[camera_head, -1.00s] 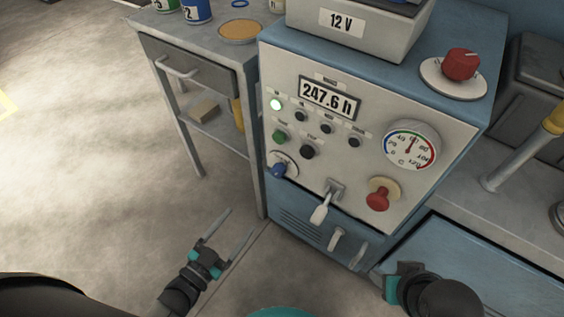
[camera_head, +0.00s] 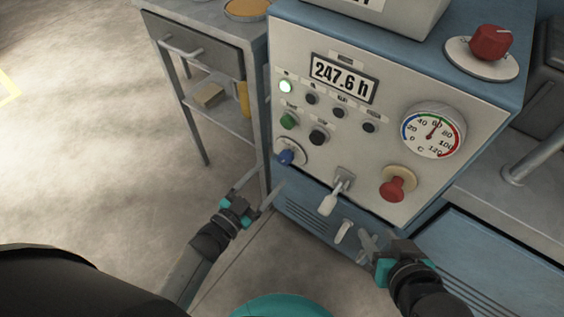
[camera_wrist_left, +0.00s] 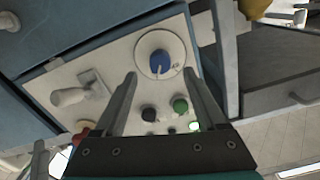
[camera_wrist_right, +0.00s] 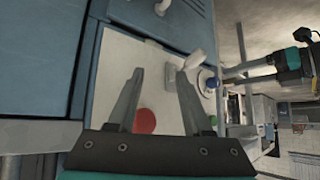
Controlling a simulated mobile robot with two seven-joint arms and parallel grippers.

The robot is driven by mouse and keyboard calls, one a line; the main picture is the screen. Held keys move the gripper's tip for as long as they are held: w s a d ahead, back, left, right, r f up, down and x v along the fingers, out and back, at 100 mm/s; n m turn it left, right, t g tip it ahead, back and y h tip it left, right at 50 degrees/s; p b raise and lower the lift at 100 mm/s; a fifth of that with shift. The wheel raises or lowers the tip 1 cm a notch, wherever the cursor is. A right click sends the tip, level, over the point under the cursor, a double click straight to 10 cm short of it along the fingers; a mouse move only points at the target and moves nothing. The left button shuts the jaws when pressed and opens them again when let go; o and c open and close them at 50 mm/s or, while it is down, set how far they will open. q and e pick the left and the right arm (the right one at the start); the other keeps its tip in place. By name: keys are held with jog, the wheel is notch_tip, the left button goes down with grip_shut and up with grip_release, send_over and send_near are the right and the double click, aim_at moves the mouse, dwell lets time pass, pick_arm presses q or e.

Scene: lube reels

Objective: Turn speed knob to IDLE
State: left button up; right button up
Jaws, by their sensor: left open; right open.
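A blue knob (camera_head: 286,157) sits on a white round dial at the lower left of the control panel (camera_head: 385,150); its label is too small to read. My left gripper (camera_head: 261,187) is open and empty, just below and left of the knob. In the left wrist view the blue knob (camera_wrist_left: 160,63) shows beyond and between the open fingertips, apparently apart from them. My right gripper (camera_head: 368,247) is open and empty in front of the machine's lower front. In the right wrist view, part of the red knob (camera_wrist_right: 146,121) shows between its fingers.
A white lever (camera_head: 330,202) and a red knob (camera_head: 393,189) stick out of the panel right of the blue knob. Small buttons and a gauge (camera_head: 433,130) sit above. A red rotary switch (camera_head: 491,43) is on top. A cart (camera_head: 205,60) stands to the left.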

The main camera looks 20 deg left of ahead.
aim_at(282, 162)
pick_arm(q)
jog(key=b+x, duration=0.1)
jog(key=x, duration=0.3)
jog(key=shift+w, duration=0.1)
jog(key=shift+b+x, duration=0.55)
jog(key=shift+x, duration=0.6)
pick_arm(e)
jog(key=shift+w+a+r+t+y, duration=0.25)
jog(key=shift+a+t+y, duration=0.1)
jog(key=shift+a+t, duration=0.35)
jog(key=shift+w+a+r+t+y, duration=0.1)
jog(key=shift+w+a+t+y, duration=0.25)
jog(key=shift+a+t, duration=0.3)
jog(key=shift+w+a+r+t+y, duration=0.2)
jog(key=shift+a+t+y, duration=0.3)
jog(key=shift+a, duration=0.3)
pick_arm(q)
grip_shut()
